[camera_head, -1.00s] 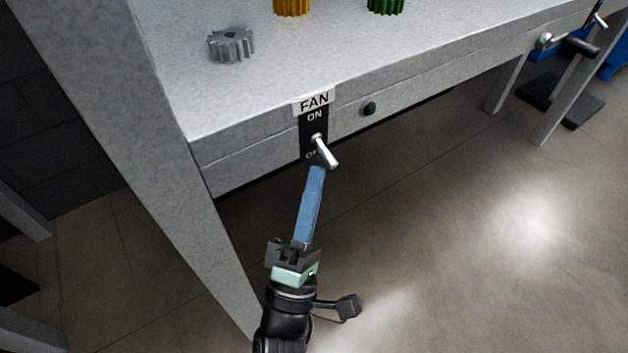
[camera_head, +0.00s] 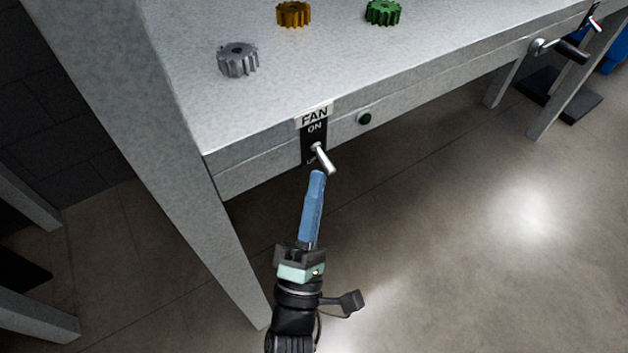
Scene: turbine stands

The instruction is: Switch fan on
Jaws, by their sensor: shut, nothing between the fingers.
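The fan switch is a black plate (camera_head: 308,154) on the front edge of the bench, under a white label (camera_head: 314,116) reading FAN. ON is printed near the plate's top, and lettering lower down is partly covered. The silver toggle lever (camera_head: 324,158) sticks out and points down to the right, toward the lower lettering. My gripper (camera_head: 316,176) has blue fingers, shut together with nothing between them. Its tips are just below the lever's end in the picture. I cannot tell whether they touch it.
A dark green round button (camera_head: 364,118) sits right of the switch. Grey (camera_head: 238,60), orange (camera_head: 293,14) and green (camera_head: 383,12) gears lie on the bench top (camera_head: 330,60). A crank handle (camera_head: 560,47) juts out at the far right. A bench leg (camera_head: 190,190) stands left of my arm.

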